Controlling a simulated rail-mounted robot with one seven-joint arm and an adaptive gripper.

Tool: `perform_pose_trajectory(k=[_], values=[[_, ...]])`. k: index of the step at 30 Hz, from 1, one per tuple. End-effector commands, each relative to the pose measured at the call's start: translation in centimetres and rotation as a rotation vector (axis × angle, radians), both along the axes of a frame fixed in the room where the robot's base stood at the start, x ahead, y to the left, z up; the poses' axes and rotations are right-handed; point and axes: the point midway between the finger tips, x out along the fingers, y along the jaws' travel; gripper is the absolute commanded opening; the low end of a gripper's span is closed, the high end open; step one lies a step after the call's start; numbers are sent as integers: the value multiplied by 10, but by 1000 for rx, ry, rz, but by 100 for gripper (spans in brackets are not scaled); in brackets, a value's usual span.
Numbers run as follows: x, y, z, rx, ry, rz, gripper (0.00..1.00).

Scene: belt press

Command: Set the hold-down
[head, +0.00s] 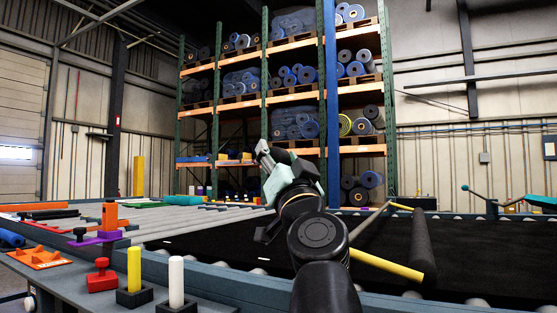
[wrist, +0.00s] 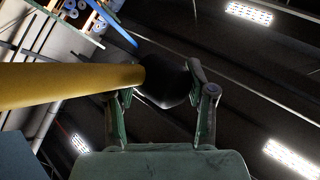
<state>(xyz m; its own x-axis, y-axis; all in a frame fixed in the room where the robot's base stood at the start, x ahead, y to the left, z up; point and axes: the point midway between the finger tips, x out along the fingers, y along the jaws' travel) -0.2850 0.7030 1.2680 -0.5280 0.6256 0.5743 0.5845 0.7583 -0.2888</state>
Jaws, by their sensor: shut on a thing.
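In the wrist view, my gripper (wrist: 163,88) is shut on the black end (wrist: 165,82) of a yellow bar (wrist: 70,84) that comes in from the left. In the head view, my gripper (head: 264,152) points upward above the belt's near side; I cannot make out the held bar there. A black roller (head: 422,245) on yellow arms (head: 385,265), which looks like the hold-down, stands over the black belt (head: 470,245) right of my arm. My arm hides the left end of its near yellow arm.
At left, the bench (head: 195,300) carries a yellow peg (head: 134,268), a white peg (head: 176,280), a red knobbed block (head: 102,276) and an orange part (head: 39,257). Grey rollers (head: 200,225) lie behind. Shelves of rolls (head: 300,90) stand at the back. A teal-ended lever (head: 490,197) is at right.

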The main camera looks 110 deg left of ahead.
Motion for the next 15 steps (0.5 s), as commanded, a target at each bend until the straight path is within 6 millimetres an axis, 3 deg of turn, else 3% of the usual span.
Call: perform_pose_trajectory(k=[1,2,3,15], values=[[0,0,2,-2,6,5,0],[0,0,2,-2,6,5,65],[0,0,2,-2,6,5,78],[2,-1,-1,-1,2,0,78]])
